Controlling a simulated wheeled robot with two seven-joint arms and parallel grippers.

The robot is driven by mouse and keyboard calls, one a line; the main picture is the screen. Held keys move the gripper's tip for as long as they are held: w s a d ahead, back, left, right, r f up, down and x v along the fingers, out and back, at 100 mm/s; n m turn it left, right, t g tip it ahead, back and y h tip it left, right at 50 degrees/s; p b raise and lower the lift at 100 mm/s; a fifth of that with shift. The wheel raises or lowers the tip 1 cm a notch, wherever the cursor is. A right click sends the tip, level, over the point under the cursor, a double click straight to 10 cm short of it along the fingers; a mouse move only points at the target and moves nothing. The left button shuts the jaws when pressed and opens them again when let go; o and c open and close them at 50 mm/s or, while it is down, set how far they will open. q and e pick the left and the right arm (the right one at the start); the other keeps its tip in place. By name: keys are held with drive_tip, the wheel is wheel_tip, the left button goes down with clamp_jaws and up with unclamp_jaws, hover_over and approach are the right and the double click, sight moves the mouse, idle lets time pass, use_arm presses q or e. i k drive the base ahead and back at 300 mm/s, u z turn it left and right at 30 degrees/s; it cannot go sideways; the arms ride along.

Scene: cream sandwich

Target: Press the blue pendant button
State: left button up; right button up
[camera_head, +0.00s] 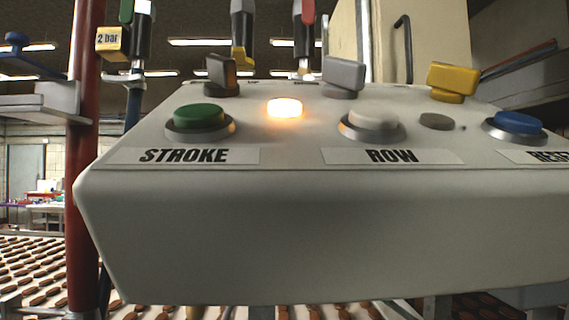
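The blue button (519,123) sits at the right end of a pale grey control box, in a metal collar, above a label that reads RESET and is cut by the picture's right edge. Nothing covers the button. The same box (330,235) carries a green button (199,116) labelled STROKE and a white button (374,119) labelled ROW. A lamp (284,108) between them glows orange-yellow. Neither of my grippers shows in the head view.
Dark, grey and yellow selector knobs (452,80) stand behind the buttons. A red post (84,150) rises on the left, with a yellow "2 bar" tag (113,43) near it. Rows of brown biscuits (40,265) lie on a surface below the box.

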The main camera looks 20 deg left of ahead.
sight(516, 122)
drive_tip(key=z, duration=0.75)
drive_tip(key=k, duration=1)
drive_tip(key=u, duration=1.05)
drive_tip(key=i, duration=0.5)
drive_tip(key=u, duration=0.05)
